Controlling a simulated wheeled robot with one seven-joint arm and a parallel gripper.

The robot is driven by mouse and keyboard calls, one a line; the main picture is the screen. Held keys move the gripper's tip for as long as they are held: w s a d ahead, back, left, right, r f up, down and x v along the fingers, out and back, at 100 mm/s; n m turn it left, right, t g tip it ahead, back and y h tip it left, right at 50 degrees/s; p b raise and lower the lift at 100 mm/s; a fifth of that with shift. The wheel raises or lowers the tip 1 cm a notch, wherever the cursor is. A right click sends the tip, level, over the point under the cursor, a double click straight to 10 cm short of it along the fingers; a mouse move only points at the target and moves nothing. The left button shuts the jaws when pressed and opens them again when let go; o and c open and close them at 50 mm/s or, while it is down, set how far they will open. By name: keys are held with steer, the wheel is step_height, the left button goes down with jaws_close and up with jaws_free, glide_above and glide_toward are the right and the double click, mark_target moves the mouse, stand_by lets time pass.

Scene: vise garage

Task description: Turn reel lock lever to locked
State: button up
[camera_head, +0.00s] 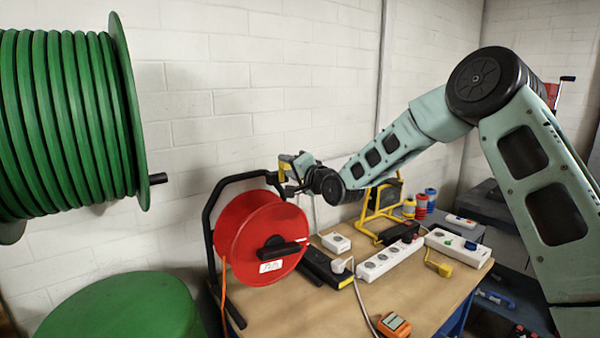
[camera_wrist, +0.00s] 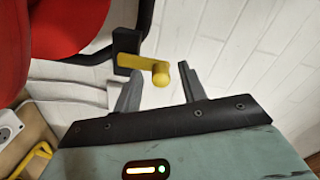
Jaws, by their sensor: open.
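The red cable reel (camera_head: 262,238) stands in a black tube frame (camera_head: 209,222) on the left of the workbench. In the wrist view, a yellow lever (camera_wrist: 138,64) juts from a black block (camera_wrist: 126,43) beside the reel, whose red side (camera_wrist: 65,22) shows at upper left. The lever ends in a yellow upright piece (camera_wrist: 161,74). My gripper (camera_wrist: 161,70) is open, with one finger on each side of the lever's end in the picture. I see gaps at both fingers and cannot tell the depth. In the head view, my gripper (camera_head: 297,172) is small, by the frame's upper right.
The workbench (camera_head: 420,290) holds a white power strip (camera_head: 390,260), an orange meter (camera_head: 394,325) and a yellow stand (camera_head: 380,212). A large green hose drum (camera_head: 65,120) hangs at left, above a green round container (camera_head: 125,310). A white block wall (camera_head: 250,90) stands behind.

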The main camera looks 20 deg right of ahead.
steer(key=b+v, duration=0.4)
steer(key=v, duration=1.3)
steer(key=s+a+f+n+g+h, duration=0.1)
steer(key=s+a+f+n+g, duration=0.75)
steer(key=s+a+f, duration=0.4)
steer(key=s+a+n+g+h, duration=0.2)
steer(key=s+n+g, duration=0.2)
steer(key=s, duration=0.8)
steer(key=s+a+f+n+g+h, duration=0.1)
steer(key=s+n+g, duration=0.3)
steer(key=s, duration=0.9)
steer(key=shift+s+a+f+n+g+h, duration=0.15)
steer(key=shift+a+f+n+g+h, duration=0.25)
steer(key=shift+h, duration=0.1)
